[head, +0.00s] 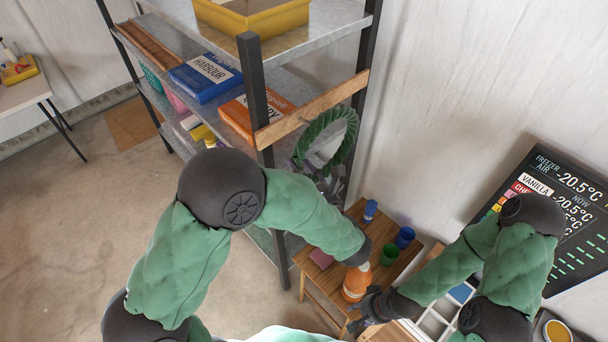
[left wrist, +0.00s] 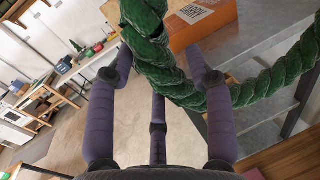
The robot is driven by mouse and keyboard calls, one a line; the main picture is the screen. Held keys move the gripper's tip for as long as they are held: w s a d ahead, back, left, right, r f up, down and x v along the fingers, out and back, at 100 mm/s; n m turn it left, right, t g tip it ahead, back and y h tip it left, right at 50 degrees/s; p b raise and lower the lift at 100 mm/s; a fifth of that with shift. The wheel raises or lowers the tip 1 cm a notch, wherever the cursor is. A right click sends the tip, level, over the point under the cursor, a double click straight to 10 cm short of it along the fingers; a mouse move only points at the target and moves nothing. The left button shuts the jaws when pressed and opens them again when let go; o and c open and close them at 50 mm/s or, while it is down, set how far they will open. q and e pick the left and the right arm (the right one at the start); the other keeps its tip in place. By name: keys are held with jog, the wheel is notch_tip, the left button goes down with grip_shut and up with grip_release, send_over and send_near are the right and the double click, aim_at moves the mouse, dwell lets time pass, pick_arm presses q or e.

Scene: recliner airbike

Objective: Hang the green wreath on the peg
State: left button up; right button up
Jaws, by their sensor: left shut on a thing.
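The green wreath (head: 352,132) is a twisted rope ring, upright at the end of the shelf rack, beside a wooden board (head: 312,110) fixed across two posts. It also shows large in the left wrist view (left wrist: 160,62), crossing between purple fingers. My left gripper (head: 327,178) is shut on the wreath at its lower part in the head view. I cannot make out the peg; the wreath may cover it. Whether the wreath touches the board is unclear. My right gripper (head: 368,312) is low, beside the small wooden table; its fingers are not clear.
The metal rack holds a yellow bin (head: 252,18), a blue box (head: 205,77) and an orange box (head: 240,118). The wooden table (head: 385,268) carries an orange bottle (head: 356,283) and several cups. A dark display board (head: 560,220) leans at the right wall.

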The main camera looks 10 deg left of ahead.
pick_arm(q)
jog(key=w+a+f+b, duration=0.2)
jog(key=w+a+f, duration=0.1)
jog(key=a, duration=0.2)
jog(key=shift+w+b, duration=0.2)
jog(key=shift+b, duration=0.2)
dwell(0.7)
jog(key=shift+f, duration=0.2)
dwell(0.4)
jog(key=o, duration=1.5)
jog(key=shift+c, duration=0.2)
jog(key=v, duration=1.2)
